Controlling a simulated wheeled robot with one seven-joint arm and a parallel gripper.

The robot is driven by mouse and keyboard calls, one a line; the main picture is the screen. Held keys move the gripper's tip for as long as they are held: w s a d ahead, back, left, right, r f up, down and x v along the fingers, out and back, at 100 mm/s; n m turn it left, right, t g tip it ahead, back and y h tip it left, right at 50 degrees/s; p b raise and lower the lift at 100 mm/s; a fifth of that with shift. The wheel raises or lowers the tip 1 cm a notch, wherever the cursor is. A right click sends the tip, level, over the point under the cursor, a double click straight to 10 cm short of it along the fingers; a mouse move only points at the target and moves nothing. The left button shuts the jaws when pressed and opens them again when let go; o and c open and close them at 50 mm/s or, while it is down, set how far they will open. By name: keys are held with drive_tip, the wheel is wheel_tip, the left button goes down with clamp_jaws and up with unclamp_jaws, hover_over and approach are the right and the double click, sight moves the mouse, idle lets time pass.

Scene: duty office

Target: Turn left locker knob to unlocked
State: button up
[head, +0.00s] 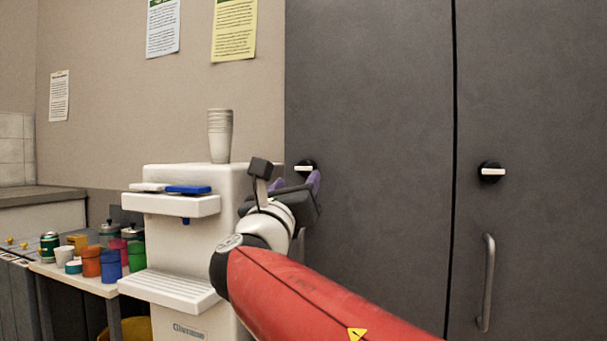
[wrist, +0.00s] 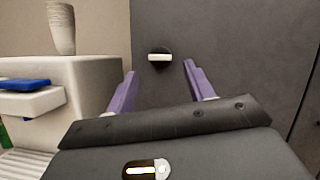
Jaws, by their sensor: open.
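The left locker knob (head: 305,167) is a round black knob with a white bar on the grey left locker door. In the wrist view the knob (wrist: 159,57) shows beyond and between my fingers, with its white bar lying about level. My gripper (head: 295,183) is open and empty, its purple fingers pointing toward the left door. In the wrist view my gripper (wrist: 158,80) has its two fingers spread on either side of the knob in the picture. I cannot tell how far the fingertips are from the door. A second knob (head: 491,171) with a level white bar is on the right door.
A white water dispenser (head: 180,235) with stacked cups (head: 220,135) stands close left of the locker, beside my gripper. A vertical handle (head: 487,283) sticks out of the right door. Several cups and cans stand on a table (head: 95,287) at the left.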

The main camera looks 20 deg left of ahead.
sight(304, 171)
drive_tip(key=x, duration=0.5)
drive_tip(key=shift+p, duration=0.4)
drive_tip(key=c, duration=1)
drive_tip(key=shift+o, duration=0.2)
